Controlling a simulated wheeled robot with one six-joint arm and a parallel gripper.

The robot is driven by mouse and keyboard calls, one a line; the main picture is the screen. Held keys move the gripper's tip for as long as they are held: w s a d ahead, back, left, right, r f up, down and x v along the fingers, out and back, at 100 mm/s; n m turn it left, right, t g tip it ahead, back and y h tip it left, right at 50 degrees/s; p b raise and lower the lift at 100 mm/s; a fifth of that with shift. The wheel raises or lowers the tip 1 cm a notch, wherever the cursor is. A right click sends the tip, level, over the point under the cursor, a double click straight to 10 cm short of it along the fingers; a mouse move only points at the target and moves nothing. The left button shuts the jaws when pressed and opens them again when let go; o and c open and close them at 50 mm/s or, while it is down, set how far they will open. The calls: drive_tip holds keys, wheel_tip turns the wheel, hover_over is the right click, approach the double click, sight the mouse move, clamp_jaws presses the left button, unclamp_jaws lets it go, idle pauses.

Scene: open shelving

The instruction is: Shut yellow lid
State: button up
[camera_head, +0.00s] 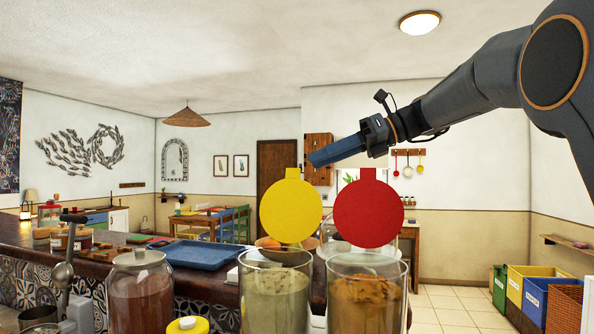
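The yellow lid (290,210) is a round disc with a small tab on top. It stands upright, open, at the back of a glass jar (275,296) holding pale green-grey contents. A similar red lid (368,210) stands upright at the jar to the right (366,300), which holds orange-brown contents. My gripper (318,157) reaches in from the upper right and points left. In the picture its tip is just above and right of the yellow lid's tab, with no clear contact. Its fingers show side-on as one dark blue bar, so any gap between them is hidden.
A lidded glass jar (140,296) of brown contents stands to the left. A small yellow-topped jar (187,325) is at the bottom edge. A blue tray (203,255) lies on the counter behind. Coloured bins (535,295) stand at the right. The air around the lids looks clear.

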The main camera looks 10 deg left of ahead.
sight(293, 169)
drive_tip(key=p+x, duration=0.2)
drive_tip(key=x, duration=0.6)
drive_tip(key=shift+w, duration=0.15)
clamp_jaws()
drive_tip(key=shift+r, duration=0.1)
idle(1.2)
